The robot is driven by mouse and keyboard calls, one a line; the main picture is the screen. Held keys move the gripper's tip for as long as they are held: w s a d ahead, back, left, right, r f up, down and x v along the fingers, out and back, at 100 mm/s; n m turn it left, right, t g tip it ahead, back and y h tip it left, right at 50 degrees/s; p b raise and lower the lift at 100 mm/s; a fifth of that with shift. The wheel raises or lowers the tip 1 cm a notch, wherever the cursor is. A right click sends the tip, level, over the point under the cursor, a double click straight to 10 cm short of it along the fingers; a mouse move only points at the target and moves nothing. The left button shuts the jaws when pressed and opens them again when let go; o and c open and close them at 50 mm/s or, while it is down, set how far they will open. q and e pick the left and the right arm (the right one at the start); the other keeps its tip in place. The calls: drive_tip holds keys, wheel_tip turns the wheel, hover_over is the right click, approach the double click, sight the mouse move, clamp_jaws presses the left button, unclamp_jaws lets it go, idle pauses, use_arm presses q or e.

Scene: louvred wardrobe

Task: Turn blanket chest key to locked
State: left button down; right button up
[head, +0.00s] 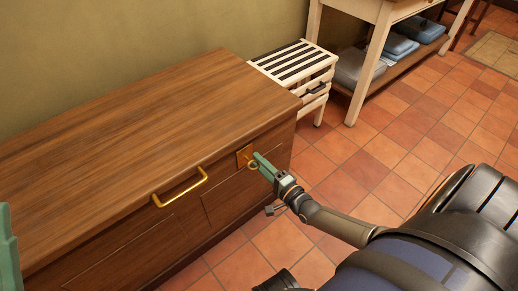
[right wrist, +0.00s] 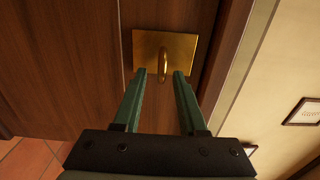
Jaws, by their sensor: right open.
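The wooden blanket chest (head: 120,110) stands along the wall with its lid down. On its front, near the right end, is a square brass lock plate (head: 243,155) with a brass key (head: 253,166) in it. In the right wrist view the plate (right wrist: 185,48) is close, and the key's ring-shaped bow (right wrist: 163,64) stands out edge-on, looking upright. My right gripper (head: 258,164) is open in front of the plate. Its green fingertips (right wrist: 161,74) lie either side of the bow, with gaps. Part of my left gripper (head: 6,250) shows at the left edge; its jaws are mostly cut off.
A brass bar handle (head: 180,188) sticks out from the chest front, left of the lock. A slatted white stand (head: 295,63) is beyond the chest's right end. A pale table (head: 372,25) with folded cloths on its shelf stands behind. The tiled floor (head: 335,175) at right is clear.

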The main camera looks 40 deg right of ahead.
drive_tip(key=s+d+p, duration=0.1)
drive_tip(key=s+p, duration=0.1)
drive_tip(key=s, duration=0.9)
drive_tip(key=shift+s+p, duration=0.4)
